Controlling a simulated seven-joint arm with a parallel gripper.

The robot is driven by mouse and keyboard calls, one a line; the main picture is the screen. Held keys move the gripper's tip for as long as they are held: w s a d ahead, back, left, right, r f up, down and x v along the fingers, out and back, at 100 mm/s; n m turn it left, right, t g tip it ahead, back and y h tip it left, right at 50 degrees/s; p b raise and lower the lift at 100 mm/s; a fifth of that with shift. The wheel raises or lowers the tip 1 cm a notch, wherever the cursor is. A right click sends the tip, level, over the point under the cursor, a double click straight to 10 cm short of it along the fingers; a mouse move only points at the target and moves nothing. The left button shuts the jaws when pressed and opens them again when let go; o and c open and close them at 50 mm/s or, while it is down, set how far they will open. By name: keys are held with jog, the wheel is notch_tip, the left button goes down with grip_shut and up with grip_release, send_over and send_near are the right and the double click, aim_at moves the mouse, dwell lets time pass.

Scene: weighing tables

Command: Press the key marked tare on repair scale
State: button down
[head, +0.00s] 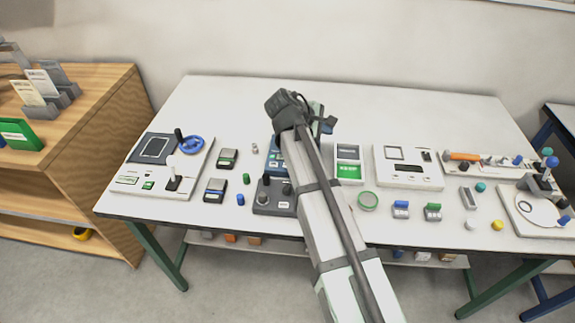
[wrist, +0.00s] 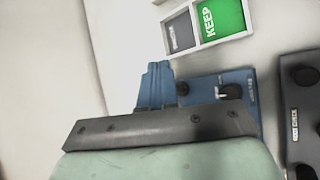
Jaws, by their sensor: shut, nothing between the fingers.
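I cannot tell for sure which device is the repair scale, and no key marked tare is readable. A white flat device with a dark display strip (head: 408,180) lies right of centre in the head view. Two small dark devices with green and pale faces, one behind (head: 228,157) and one in front (head: 215,188), lie left of centre. My gripper (head: 328,126) is above the table near the middle, partly hidden by my wrist. In the wrist view its blue fingers (wrist: 155,85) are together and empty, seen over or beside a blue panel (wrist: 242,84).
The blue panel has dark knobs; a dark knob box (head: 275,197) is in front of it. A sign tray with a green KEEP card (head: 348,172) is right of my arm. Boards with controls stand at left (head: 183,188) and right (head: 515,215). The table's back strip is clear.

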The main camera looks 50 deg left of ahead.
jog(key=s+a+r+n, duration=0.1)
jog(key=s+a, duration=0.3)
jog(key=s, duration=0.7)
jog(key=shift+s+a+h, duration=0.2)
jog(key=shift+h, duration=0.2)
jog(key=shift+f, duration=4.4)
jog(key=shift+f, duration=0.1)
jog(key=shift+f, duration=0.35)
jog(key=shift+f, duration=0.35)
jog(key=shift+r, duration=0.8)
